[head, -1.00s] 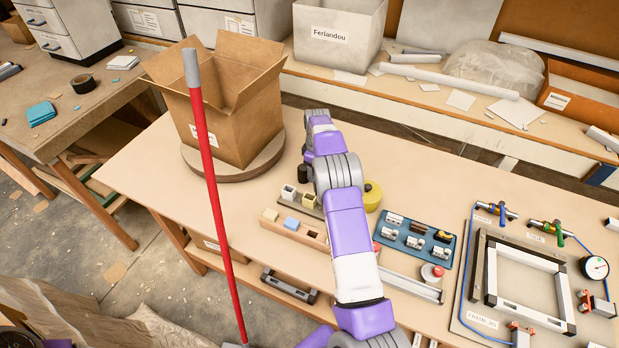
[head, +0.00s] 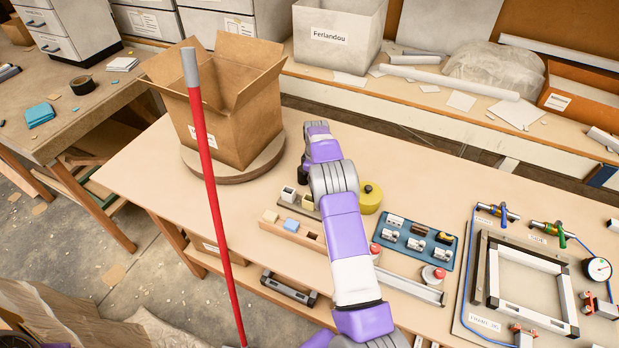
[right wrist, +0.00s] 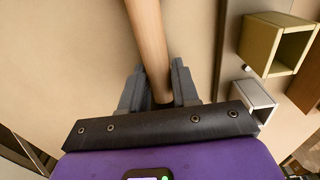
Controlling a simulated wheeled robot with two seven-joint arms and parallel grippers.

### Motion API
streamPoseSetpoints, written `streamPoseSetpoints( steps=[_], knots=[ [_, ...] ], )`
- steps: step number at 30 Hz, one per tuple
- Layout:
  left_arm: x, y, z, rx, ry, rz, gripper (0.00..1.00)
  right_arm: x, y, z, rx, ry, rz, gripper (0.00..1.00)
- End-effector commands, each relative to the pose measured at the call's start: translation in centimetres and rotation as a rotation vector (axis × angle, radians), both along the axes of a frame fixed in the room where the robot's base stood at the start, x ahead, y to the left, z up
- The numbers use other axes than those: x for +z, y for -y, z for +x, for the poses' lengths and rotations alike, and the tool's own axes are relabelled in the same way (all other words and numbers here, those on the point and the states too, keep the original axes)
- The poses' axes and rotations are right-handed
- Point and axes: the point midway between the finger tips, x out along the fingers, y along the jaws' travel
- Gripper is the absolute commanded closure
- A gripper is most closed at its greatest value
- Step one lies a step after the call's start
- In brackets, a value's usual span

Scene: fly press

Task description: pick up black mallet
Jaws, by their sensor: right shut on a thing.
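In the right wrist view, a round light-wood handle (right wrist: 149,45) runs from the top edge down between the fingers of my right gripper (right wrist: 160,88), which is shut on it. This is the handle of the black mallet; its head is out of that view. In the head view, my right arm reaches over the workbench and hides the gripper and most of the mallet. A small dark part shows just left of the arm, near the round board. My left gripper is not in view.
An open cardboard box (head: 235,125) stands on a round board (head: 232,174) left of the arm. A red pole (head: 212,185) stands in front. Small open bins (right wrist: 275,43) are close right of the gripper. A blue tray (head: 416,242) and a frame fixture (head: 490,272) lie to the right.

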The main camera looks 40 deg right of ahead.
Motion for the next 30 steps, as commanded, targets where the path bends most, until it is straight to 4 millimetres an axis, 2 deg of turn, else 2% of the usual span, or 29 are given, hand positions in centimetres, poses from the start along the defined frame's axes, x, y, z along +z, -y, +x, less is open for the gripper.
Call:
streamPoseSetpoints(
  steps=[7, 10, 21, 25, 30],
  knots=[
    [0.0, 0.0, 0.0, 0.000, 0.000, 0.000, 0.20, 0.1, 0.0, 0.0, 0.000, 0.002, -0.001, 1.00],
    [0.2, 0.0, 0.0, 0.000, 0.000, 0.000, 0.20, 0.8, 0.0, 0.1, 0.000, 0.003, -0.002, 1.00],
    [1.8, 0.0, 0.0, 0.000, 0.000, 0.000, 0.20, 7.8, 0.1, 0.1, 0.000, 0.005, -0.001, 1.00],
    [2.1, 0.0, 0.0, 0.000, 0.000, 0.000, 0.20, 9.4, 0.0, 0.0, 0.000, 0.002, -0.001, 1.00],
    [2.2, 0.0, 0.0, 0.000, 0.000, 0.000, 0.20, 10.1, 0.0, 0.0, 0.000, 0.000, 0.000, 1.00]
  ],
)
